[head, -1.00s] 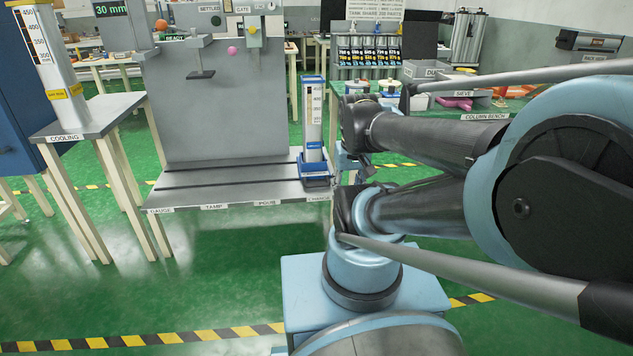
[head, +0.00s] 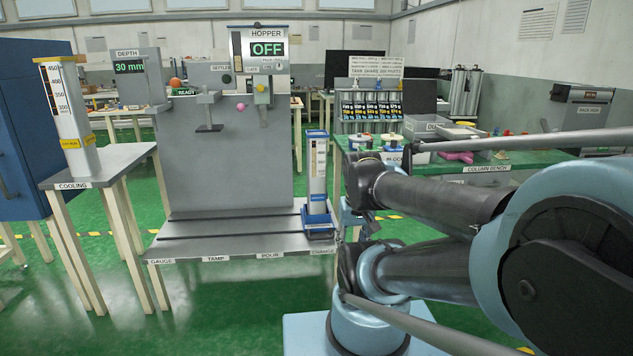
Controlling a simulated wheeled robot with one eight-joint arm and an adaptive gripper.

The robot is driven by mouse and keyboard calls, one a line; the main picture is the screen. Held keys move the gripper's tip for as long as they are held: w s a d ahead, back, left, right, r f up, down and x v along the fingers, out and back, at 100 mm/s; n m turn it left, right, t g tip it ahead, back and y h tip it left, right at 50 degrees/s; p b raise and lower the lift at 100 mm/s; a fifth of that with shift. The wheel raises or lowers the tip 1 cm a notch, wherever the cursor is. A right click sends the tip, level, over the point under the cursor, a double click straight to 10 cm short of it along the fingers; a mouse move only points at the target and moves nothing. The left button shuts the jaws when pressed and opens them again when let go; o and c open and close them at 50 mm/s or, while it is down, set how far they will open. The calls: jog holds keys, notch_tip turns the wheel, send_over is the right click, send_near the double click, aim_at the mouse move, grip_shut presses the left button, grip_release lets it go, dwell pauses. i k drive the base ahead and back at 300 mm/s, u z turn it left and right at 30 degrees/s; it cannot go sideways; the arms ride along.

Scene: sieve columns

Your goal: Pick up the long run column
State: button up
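Two tall columns show in the head view. One column (head: 78,118), pale with a 450-400-350 scale and a yellow band, stands upright on the cooling table (head: 112,166) at the left. Another column (head: 317,170), with a white scale strip and blue cap, stands upright in a blue base at the right end of the grey machine bed (head: 235,240). The labels are too small to tell which is the long run one. My arm is folded at the right, apart from both columns. My gripper (head: 369,224) is mostly hidden at the wrist end; its fingers cannot be made out.
The hopper machine's grey back panel (head: 225,150) rises behind the bed; its hopper display (head: 268,49) reads OFF. A blue cabinet (head: 35,130) stands at far left. The green column bench (head: 520,160) stands behind my arm. Green floor between me and the tables is clear.

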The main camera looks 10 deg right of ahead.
aim_at(316, 140)
jog(key=i, duration=1.45)
jog(key=z, duration=1.05)
